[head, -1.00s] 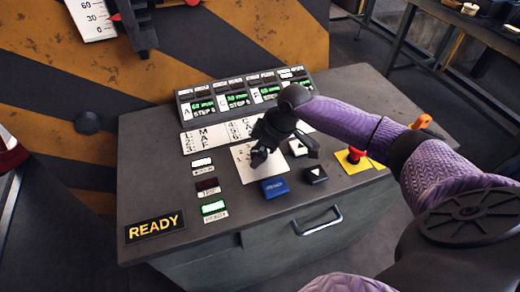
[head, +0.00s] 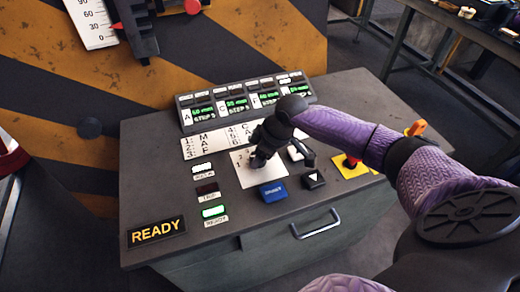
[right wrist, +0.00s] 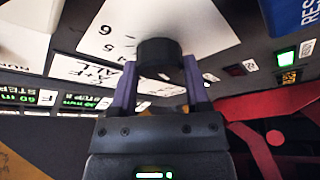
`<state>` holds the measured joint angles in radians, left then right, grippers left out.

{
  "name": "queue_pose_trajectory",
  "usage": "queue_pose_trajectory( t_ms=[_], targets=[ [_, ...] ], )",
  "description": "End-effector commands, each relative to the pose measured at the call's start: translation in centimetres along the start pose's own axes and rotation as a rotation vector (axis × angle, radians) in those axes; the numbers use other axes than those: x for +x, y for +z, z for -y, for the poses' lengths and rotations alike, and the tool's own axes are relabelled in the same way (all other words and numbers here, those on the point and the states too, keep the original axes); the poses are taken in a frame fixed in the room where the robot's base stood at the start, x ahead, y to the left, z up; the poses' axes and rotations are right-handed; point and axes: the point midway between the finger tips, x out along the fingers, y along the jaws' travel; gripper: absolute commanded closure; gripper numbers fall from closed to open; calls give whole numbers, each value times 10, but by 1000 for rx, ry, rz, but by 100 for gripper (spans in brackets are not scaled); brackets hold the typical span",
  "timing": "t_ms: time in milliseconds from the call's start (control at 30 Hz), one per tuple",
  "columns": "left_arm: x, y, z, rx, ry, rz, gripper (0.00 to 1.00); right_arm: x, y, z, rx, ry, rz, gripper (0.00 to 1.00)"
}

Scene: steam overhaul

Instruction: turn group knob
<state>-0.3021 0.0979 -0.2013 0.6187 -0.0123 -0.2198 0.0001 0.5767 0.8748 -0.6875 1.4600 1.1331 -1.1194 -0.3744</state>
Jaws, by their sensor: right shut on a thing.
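The group knob (right wrist: 158,52) is a short black cylinder standing on a white numbered dial plate (right wrist: 125,22), seen in the right wrist view. My right gripper (right wrist: 160,78) is shut on it, with one purple finger on each side. In the head view my right gripper (head: 259,158) points down onto the white dial plate (head: 247,178) in the middle of the console (head: 352,95) and hides most of the knob. Which number the knob points to cannot be told. My left gripper is not in view.
A blue button (head: 272,192) and a black arrow button (head: 313,179) sit close in front of the dial. A red button on a yellow plate (head: 356,171) lies to the right. Green-lit displays (head: 236,103) run along the back. A READY sign (head: 156,231) is lit.

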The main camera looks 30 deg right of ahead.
Motion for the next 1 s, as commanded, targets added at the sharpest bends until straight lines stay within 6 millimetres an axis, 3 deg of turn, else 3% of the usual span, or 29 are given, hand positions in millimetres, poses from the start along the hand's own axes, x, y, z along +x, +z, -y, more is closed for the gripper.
queue_pose_trajectory(
  t_ms=[33,500,1000],
  targets=[
    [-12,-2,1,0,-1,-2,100,-5,-2,1,25,8,0,98],
    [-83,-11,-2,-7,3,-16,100,-6,-4,3,418,169,-1,98],
    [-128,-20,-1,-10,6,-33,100,-2,-4,4,856,350,-2,98]
  ],
)
